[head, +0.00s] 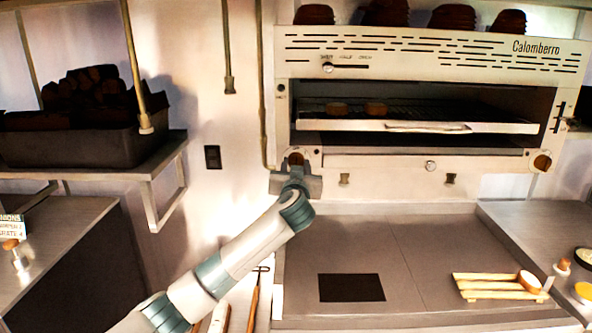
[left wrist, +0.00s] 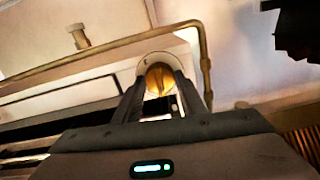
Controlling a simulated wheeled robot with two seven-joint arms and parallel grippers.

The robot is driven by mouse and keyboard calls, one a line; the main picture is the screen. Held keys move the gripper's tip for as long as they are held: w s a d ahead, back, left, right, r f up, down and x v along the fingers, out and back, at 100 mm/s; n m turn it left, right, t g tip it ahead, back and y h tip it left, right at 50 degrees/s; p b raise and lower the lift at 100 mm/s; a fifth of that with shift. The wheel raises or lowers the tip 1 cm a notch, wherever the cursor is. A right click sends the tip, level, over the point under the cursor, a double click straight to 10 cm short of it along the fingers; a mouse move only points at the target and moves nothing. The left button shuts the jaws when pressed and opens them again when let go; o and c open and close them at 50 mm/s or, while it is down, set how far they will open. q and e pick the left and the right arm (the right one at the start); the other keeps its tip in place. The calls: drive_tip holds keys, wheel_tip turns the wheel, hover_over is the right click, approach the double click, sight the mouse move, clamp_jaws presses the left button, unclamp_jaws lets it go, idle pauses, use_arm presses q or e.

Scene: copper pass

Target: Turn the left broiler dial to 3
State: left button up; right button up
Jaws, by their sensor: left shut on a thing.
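The broiler (head: 430,65) is a pale metal unit labelled Calomberro, mounted on the wall. Its left dial (head: 295,157) is a brown-orange knob at the lower left of the front, partly hidden by my gripper in the head view. In the left wrist view the dial (left wrist: 159,80) shows as an orange knob with a ridge across it, set in a pale round plate. My left gripper (head: 295,172) is at the dial, its two fingers on either side of the knob and shut on it. The dial's numbers are too small to read. My right gripper is not in view.
The right dial (head: 541,161) is at the broiler's lower right. Below is a steel counter (head: 345,240) with a dark square and a wooden rack (head: 495,287).

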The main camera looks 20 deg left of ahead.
use_arm(q)
drive_tip(key=m+p, duration=0.8)
drive_tip(key=m, duration=2)
drive_tip(key=shift+f+m, duration=0.1)
drive_tip(key=shift+m, duration=0.2)
idle(0.3)
drive_tip(key=o, duration=1.1)
drive_tip(key=shift+c, duration=0.2)
